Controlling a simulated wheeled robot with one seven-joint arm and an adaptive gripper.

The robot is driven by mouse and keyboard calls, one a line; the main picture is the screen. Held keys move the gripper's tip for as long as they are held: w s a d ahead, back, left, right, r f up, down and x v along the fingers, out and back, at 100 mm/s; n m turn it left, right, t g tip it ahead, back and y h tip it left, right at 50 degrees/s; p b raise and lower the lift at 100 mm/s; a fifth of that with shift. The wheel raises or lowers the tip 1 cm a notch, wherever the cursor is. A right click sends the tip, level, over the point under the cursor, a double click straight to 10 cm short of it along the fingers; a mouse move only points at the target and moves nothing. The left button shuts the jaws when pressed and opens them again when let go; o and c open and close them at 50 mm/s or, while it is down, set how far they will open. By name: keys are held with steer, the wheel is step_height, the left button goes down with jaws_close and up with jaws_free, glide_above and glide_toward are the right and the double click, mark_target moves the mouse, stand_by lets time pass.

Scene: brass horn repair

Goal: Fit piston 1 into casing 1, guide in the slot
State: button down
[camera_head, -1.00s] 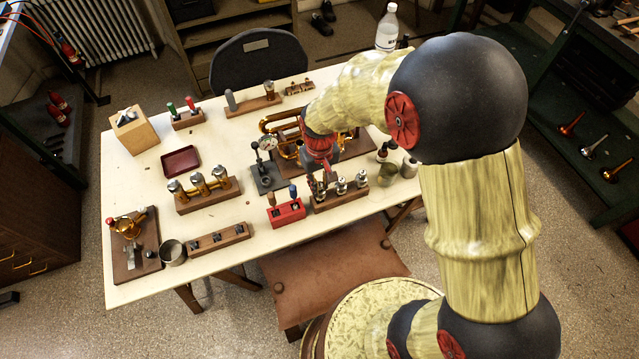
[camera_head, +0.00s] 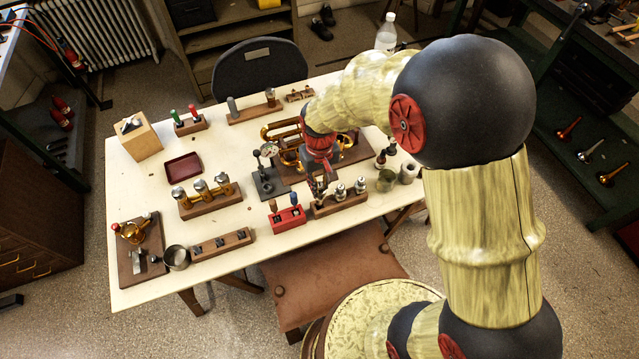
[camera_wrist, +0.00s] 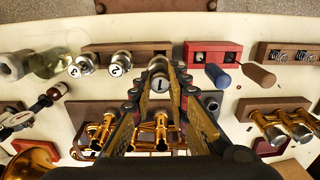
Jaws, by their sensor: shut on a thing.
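My gripper (camera_head: 319,188) is shut on piston 1 (camera_wrist: 158,82), whose cap marked "1" shows between the fingers in the wrist view. My gripper is at the rack's end nearest the red block; the fingers hide whether piston 1's lower end is clear of the rack. The brass horn (camera_head: 270,132) lies on a board just behind my gripper. Its casings are largely hidden, and I cannot make out the slot.
A red block (camera_head: 287,217) with two handled tools and a gauge stand (camera_head: 268,183) are close on the left. A glass jar (camera_head: 386,180) stands to the right of the rack. Brass valves (camera_head: 201,190) stand in a wooden block further left.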

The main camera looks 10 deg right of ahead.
steer(key=shift+r+p, duration=1.6)
steer(key=shift+r, duration=0.65)
steer(key=shift+s+d, duration=0.1)
